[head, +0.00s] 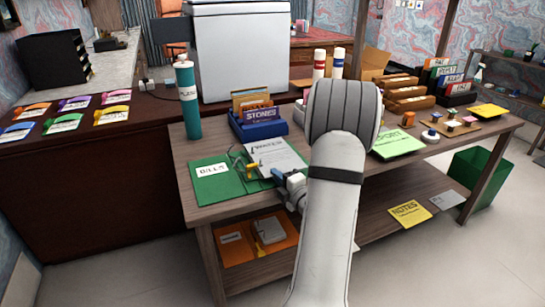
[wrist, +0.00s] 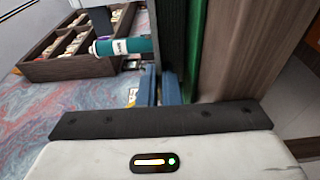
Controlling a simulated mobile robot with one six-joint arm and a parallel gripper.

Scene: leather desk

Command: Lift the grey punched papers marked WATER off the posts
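The grey papers marked WATER (head: 275,153) lie over the right part of an open green folder (head: 213,182) on the wooden desk. Thin metal posts (head: 238,160) stand at the papers' left edge, beside a small yellow piece (head: 252,170). My gripper (head: 280,177) is low at the papers' near edge, partly hidden by my arm. In the wrist view, its two blue fingers (wrist: 159,86) are close together, with the green folder (wrist: 195,35) just to their right. A narrow gap shows between the fingers; whether paper is pinched there is unclear.
A teal bottle (head: 187,100) stands behind the folder at the left. A blue holder marked STONES (head: 258,127) stands behind the papers. A green SPORT sheet (head: 398,144) lies to the right, beyond my arm. An orange folder (head: 259,240) is on the lower shelf.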

